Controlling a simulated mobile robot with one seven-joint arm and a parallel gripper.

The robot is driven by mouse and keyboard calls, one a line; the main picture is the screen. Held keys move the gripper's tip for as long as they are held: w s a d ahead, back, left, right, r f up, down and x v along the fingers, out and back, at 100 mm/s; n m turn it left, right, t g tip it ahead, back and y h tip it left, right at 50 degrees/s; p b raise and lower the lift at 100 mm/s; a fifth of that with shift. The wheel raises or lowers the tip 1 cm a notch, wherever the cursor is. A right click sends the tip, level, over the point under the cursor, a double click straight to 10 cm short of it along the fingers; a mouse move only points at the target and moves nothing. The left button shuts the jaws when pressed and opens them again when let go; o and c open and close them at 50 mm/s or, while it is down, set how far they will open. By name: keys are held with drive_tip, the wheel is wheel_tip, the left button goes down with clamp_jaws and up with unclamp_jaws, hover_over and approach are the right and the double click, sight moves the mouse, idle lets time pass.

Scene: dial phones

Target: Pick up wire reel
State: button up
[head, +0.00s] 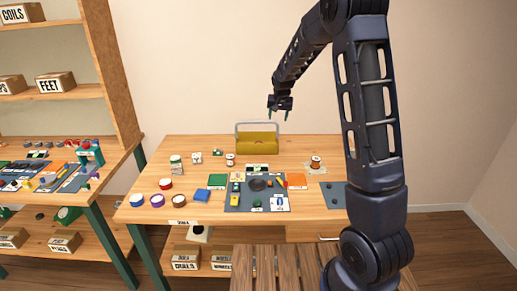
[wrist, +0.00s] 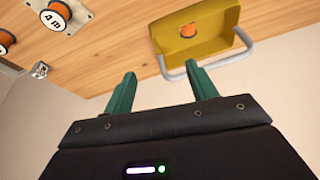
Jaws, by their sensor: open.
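My gripper (head: 278,115) is open and empty, high above the back of the table. Its two green fingers (wrist: 160,90) stand apart in the wrist view. An orange reel-like piece (wrist: 188,30) lies inside the yellow toolbox (wrist: 225,15), beyond the fingers. I cannot tell which is the wire reel.
The toolbox's grey handle (head: 257,124) stands up. A shelf (head: 85,91) is at left. The air around my gripper is clear.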

hover_over(259, 145)
wheel_tip(259, 145, down, 13)
drive_tip(key=x, duration=1.1)
drive_tip(key=shift+s+d+f, duration=0.1)
drive_tip(key=shift+s, duration=0.15)
drive_tip(key=c, duration=0.9)
